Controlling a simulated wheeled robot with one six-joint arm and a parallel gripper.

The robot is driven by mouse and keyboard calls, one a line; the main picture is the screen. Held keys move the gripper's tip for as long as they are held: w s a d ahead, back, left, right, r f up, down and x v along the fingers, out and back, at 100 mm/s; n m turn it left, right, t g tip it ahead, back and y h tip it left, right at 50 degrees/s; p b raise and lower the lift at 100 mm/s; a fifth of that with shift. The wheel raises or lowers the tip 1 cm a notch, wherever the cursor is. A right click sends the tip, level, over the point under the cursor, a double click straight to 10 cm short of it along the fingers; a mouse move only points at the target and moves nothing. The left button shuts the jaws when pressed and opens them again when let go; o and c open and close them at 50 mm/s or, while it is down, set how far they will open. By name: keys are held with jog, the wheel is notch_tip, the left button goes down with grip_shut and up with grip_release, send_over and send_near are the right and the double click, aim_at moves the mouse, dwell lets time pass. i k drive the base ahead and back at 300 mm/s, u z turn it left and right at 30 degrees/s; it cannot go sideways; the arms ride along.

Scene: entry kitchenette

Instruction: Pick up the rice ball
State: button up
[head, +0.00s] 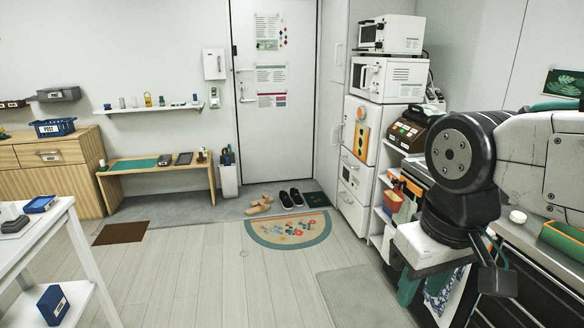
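I cannot make out a rice ball anywhere in the head view. My arm reaches in from the right edge, over the counter side of the room. My gripper (445,262) seems to be at the lower end of the arm, in front of the counter and shelves. Its fingers are not clear enough to tell whether they are open or shut, and I see nothing held. The arm hides part of the counter (545,275) and whatever stands behind it.
A microwave (390,78) stands on a white cabinet (352,180) at the back right. Shoes (291,198) and a half-round mat (288,229) lie by the door. A white table (40,245) stands at left, a low wooden bench (160,167) behind.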

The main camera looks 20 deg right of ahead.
aim_at(518, 217)
jog(key=z, duration=0.8)
jog(key=i, duration=1.3)
jog(key=z, duration=1.1)
jog(key=i, duration=0.2)
jog(key=z, duration=0.1)
